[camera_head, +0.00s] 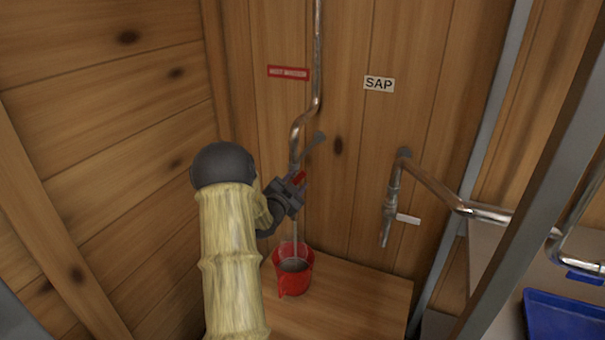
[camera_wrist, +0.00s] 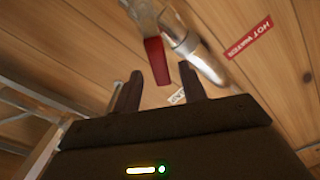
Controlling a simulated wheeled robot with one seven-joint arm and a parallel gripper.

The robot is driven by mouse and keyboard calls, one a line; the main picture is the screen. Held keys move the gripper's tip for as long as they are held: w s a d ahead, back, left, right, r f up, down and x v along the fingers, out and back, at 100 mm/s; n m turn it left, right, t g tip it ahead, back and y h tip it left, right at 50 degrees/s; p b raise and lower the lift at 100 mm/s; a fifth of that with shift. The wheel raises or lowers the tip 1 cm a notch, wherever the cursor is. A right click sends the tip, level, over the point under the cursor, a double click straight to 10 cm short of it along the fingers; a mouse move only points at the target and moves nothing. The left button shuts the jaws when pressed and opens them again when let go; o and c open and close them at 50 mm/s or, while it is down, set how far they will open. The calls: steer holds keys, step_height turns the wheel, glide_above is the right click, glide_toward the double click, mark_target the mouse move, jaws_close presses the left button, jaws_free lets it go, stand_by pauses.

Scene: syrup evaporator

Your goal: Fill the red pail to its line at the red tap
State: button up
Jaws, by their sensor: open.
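The red pail (camera_head: 293,275) stands upright on a wooden bench below the red-handled tap, with greyish liquid inside. A thin pale streak above the pail looks like a falling stream. The pail's fill line cannot be made out. The tap's red lever (camera_head: 299,178) is on a metal pipe, and it also shows in the wrist view (camera_wrist: 156,61). My gripper (camera_head: 293,188) is open at the lever. In the wrist view the lever's lower end lies just beyond and between the fingertips (camera_wrist: 161,73); I cannot tell if they touch it.
A red hot water sign (camera_head: 288,73) is on the wall above. A second tap with a white lever (camera_head: 407,218) hangs to the right under a SAP sign (camera_head: 379,83). The wooden bench (camera_head: 365,300) is clear right of the pail. A blue tray (camera_head: 566,318) is at far right.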

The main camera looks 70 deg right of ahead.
mark_target(300, 178)
steer(key=d, duration=0.5)
steer(key=shift+s+d+p, duration=0.15)
steer(key=shift+s+p, duration=0.1)
steer(key=shift+p, duration=0.05)
jaws_close()
